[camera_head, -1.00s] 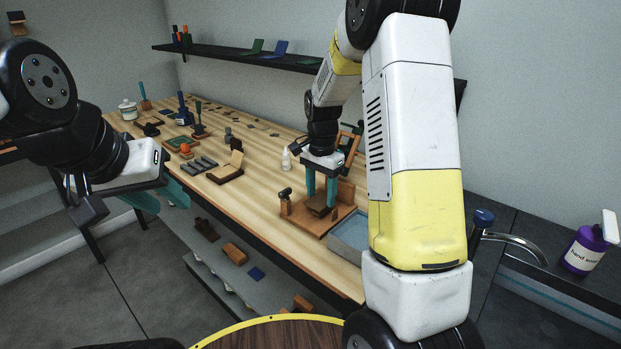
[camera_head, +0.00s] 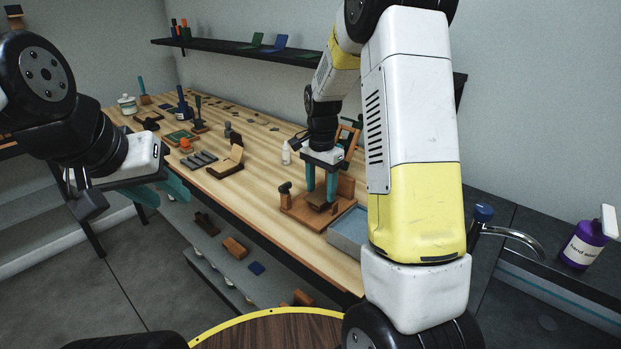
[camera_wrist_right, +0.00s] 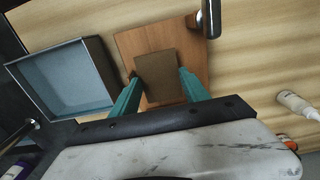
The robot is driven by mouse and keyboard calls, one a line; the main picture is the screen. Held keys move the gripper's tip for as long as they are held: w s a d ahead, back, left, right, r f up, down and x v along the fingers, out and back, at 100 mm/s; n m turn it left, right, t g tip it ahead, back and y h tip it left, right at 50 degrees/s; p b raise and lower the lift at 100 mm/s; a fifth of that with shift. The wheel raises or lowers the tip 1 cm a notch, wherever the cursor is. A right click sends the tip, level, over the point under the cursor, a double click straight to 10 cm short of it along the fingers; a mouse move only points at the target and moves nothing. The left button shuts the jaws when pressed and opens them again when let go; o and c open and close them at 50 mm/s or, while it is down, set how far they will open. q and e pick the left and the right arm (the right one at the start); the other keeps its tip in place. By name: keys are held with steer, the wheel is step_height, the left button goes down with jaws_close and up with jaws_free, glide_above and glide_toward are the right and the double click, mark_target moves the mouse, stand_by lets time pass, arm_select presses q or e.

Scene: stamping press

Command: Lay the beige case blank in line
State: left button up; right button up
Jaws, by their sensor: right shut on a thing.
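The case blank (camera_wrist_right: 157,76) shows in the right wrist view as a flat brown piece, looking darker than beige. It lies over the wooden press base (camera_wrist_right: 126,45), between the teal fingers of my right gripper (camera_wrist_right: 155,88), which is shut on it. In the head view my right gripper (camera_head: 321,186) points straight down at the wooden stamping press (camera_head: 294,207). The fingers partly hide the blank there, and I cannot tell whether it touches the base. My left gripper (camera_head: 160,192) hangs in front of the table's left part, empty, with its teal fingers apart.
A blue-grey tray (camera_head: 347,228) stands right beside the press; it also shows in the right wrist view (camera_wrist_right: 100,55). A small white bottle (camera_head: 286,154) stands behind the press. A wooden holder (camera_head: 228,165) and grey bars (camera_head: 200,159) lie further left on the table.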

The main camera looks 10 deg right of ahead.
steer(key=shift+f, duration=1.1)
steer(key=o, duration=1.2)
steer(key=shift+c, duration=0.8)
steer(key=shift+r, duration=0.1)
steer(key=shift+r, duration=3.45)
